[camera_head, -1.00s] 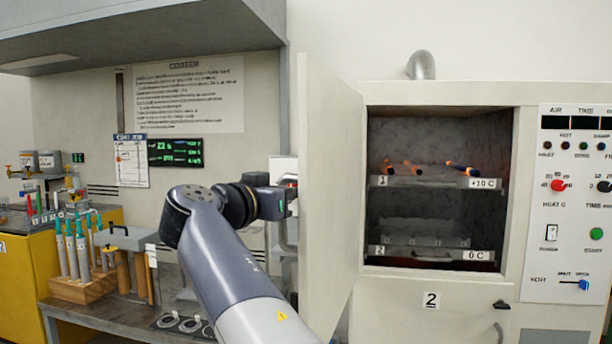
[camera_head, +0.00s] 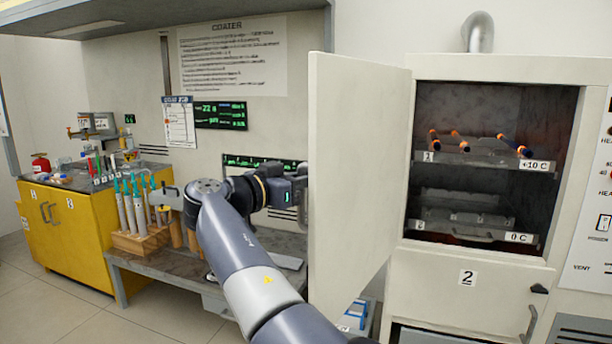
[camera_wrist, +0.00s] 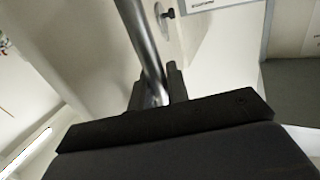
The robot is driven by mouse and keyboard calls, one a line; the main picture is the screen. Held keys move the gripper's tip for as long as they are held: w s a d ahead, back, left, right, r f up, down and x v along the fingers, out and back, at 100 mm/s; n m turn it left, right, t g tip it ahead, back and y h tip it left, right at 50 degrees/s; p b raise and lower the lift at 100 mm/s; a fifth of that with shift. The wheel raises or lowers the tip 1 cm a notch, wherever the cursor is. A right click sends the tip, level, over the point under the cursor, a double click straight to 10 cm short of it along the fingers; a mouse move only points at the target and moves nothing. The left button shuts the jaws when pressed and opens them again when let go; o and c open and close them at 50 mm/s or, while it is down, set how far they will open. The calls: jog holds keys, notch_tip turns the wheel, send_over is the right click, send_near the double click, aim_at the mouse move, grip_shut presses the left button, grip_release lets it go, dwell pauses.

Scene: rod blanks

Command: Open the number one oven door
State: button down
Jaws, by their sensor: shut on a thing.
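The upper oven door (camera_head: 352,185) is a cream panel. It stands swung wide open on the left side of the oven chamber (camera_head: 480,185), which shows two shelves inside. My gripper (camera_head: 304,192) is at the free left edge of the door, its fingertips hidden there. In the wrist view, my gripper (camera_wrist: 155,88) is shut on the round metal door handle (camera_wrist: 140,40).
The lower door marked 2 (camera_head: 468,278) is shut. At left are a bench (camera_head: 165,262) with a wooden tool rack (camera_head: 140,241) and a yellow cabinet (camera_head: 70,225). Floor at lower left is clear.

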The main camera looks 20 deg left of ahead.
jog(key=shift+s+a+f, duration=0.1)
jog(key=shift+a, duration=0.1)
jog(key=c, duration=1.8)
grip_release()
jog(key=shift+o, duration=1.3)
jog(key=shift+s+a, duration=0.15)
jog(key=shift+s, duration=0.05)
jog(key=shift+o, duration=0.5)
jog(key=v, duration=1)
jog(key=shift+s, duration=0.3)
jog(key=shift+a, duration=0.1)
